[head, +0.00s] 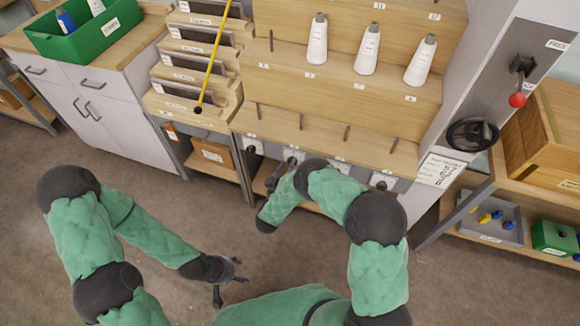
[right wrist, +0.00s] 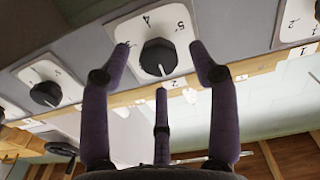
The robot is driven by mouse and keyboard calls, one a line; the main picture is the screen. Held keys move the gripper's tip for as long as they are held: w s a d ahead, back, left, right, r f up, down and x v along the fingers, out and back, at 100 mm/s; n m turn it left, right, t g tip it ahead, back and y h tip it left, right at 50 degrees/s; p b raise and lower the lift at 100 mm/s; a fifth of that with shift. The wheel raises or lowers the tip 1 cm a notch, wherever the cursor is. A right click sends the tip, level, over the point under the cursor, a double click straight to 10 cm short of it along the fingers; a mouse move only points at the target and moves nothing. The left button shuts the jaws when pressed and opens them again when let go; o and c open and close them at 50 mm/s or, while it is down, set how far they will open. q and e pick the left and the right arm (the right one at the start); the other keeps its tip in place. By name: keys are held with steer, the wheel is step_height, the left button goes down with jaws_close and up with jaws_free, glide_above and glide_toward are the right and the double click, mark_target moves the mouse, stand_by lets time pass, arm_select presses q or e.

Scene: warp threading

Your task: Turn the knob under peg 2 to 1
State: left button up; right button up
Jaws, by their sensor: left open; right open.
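Peg 2 (head: 301,121) stands on the lower wooden ledge in the head view. In the right wrist view a black knob (right wrist: 158,57) on a white dial plate (right wrist: 182,50) sits between my right gripper's spread fingers. Numbers 4 and 5 show on the plate; its other marks are partly hidden. A white pointer line on the knob faces the lower edge of the picture. My right gripper (head: 287,166) is open in front of the panel, around the knob; I cannot tell whether it touches. My left gripper (head: 228,274) is open and empty over the floor.
Neighbouring dials flank this one: a knob (right wrist: 45,93) on the left and a plate (right wrist: 297,18) on the right in the wrist view. White cones (head: 316,40) stand above. A yellow rod (head: 213,55) leans at the left rack. A red-tipped lever (head: 517,98) is right.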

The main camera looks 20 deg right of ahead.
steer(key=v, duration=1.1)
steer(key=shift+s+a, duration=0.15)
steer(key=shift+a, duration=0.05)
step_height(320, 180, down, 7)
steer(key=s+n+g+y+p, duration=0.15)
steer(key=g+y+p, duration=0.25)
steer(key=g+y, duration=0.4)
steer(key=s+r+g+y+p, duration=0.1)
steer(key=s+r+g+y, duration=0.1)
steer(key=s, duration=0.7)
steer(key=s+r+g+y+p, duration=0.1)
steer(key=s+r+g+y, duration=0.2)
steer(key=s, duration=0.7)
steer(key=shift+s+a+g+y, duration=0.25)
steer(key=shift+g+y, duration=0.25)
steer(key=shift+g, duration=0.3)
steer(key=shift+n, duration=0.25)
